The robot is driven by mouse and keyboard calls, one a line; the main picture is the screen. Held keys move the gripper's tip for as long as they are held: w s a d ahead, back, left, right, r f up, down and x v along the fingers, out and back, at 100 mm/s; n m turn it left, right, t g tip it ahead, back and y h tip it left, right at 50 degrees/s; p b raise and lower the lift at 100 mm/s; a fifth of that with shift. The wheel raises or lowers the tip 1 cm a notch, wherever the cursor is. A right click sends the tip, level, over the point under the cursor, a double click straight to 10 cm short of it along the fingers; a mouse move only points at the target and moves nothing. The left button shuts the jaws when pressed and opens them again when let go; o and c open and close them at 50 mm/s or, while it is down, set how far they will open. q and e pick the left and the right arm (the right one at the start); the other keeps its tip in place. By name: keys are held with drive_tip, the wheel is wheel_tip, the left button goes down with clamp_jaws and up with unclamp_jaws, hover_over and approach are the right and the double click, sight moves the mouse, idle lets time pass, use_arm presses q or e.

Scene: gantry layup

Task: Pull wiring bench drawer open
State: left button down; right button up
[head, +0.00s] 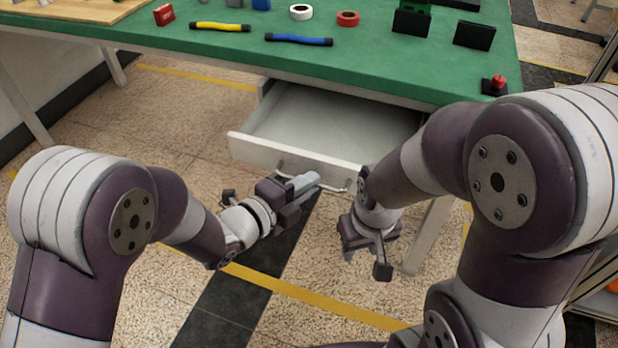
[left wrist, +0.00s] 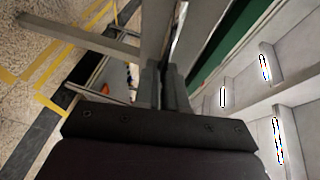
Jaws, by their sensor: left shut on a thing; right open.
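The wiring bench's white drawer (head: 240,148) is pulled out under the green bench top (head: 400,70), and its inside is empty where I can see it. A thin bar handle (head: 338,189) runs along its front. My left gripper (head: 305,183) is at the left part of that handle, shut on it. In the left wrist view my left gripper's fingers (left wrist: 163,88) are close together; the grip itself is hard to make out. My right gripper (head: 366,258) is open and empty, below and to the right of the drawer front, apart from it.
On the bench top lie a yellow-black tool (head: 220,27), a blue-black tool (head: 299,40), a white tape roll (head: 301,12), a red tape roll (head: 347,18) and black boxes (head: 474,35). A bench leg (head: 428,235) stands right of my right gripper. Floor before the drawer is clear apart from my arms.

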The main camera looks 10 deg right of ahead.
use_arm(q)
drive_tip(key=shift+s+a, duration=0.65)
drive_tip(key=shift+s, duration=0.35)
drive_tip(key=c, duration=1.2)
unclamp_jaws()
drive_tip(key=p+v, duration=0.3)
drive_tip(key=v, duration=0.9)
drive_tip(key=shift+s+a, duration=0.15)
drive_tip(key=shift+a, duration=0.15)
